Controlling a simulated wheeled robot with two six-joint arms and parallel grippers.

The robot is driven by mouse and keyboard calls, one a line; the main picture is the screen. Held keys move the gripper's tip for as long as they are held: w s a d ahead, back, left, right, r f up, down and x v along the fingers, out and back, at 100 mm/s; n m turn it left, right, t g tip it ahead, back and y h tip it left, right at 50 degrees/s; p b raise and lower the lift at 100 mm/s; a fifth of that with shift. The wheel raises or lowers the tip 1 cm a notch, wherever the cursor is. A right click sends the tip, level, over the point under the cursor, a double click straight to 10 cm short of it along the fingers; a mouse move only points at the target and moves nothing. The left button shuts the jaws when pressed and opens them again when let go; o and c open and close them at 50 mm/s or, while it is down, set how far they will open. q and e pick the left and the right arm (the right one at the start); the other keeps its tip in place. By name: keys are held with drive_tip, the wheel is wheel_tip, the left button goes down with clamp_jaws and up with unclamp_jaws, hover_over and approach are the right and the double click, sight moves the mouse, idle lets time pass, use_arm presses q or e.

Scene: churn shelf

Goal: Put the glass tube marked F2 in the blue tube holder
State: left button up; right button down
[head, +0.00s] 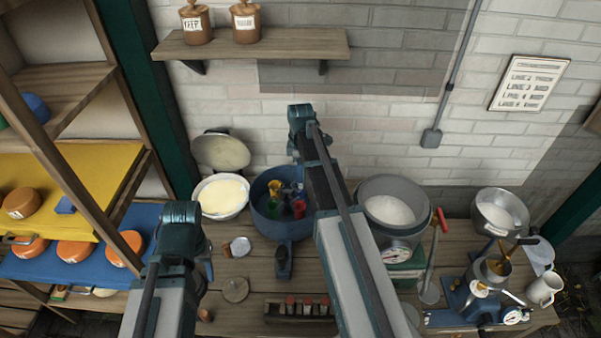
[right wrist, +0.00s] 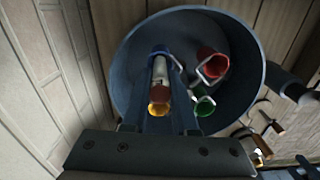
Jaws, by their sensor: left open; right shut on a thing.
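My right gripper (right wrist: 162,58) is shut on a glass tube (right wrist: 161,72) with a dark red-brown end. It holds the tube inside a round blue tub, where my fingers hide part of it. The tube's marking is not readable. Red (right wrist: 211,64) and green (right wrist: 203,104) holders stand to the right of my fingers. Something yellow (right wrist: 158,109) shows beside the tube's end; a yellow holder (head: 275,186) shows in the head view. I cannot make out a blue holder apart from the tub and my gripper. My left gripper (head: 207,268) is open and empty over the table's left part, partly hidden.
The blue tub (head: 264,222) stands on the wooden table. A rack (head: 283,318) with several red-topped tubes is at the front. A white-filled bowl (head: 221,213) is left of the tub, a grey pot (head: 366,188) right. Metal apparatus (head: 490,285) stands far right.

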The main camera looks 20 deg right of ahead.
drive_tip(key=shift+f+b, duration=1.55)
idle(0.6)
drive_tip(key=c, duration=0.6)
unclamp_jaws()
drive_tip(key=o, duration=0.3)
drive_tip(key=shift+r+p, duration=4.65)
drive_tip(key=shift+f, duration=0.1)
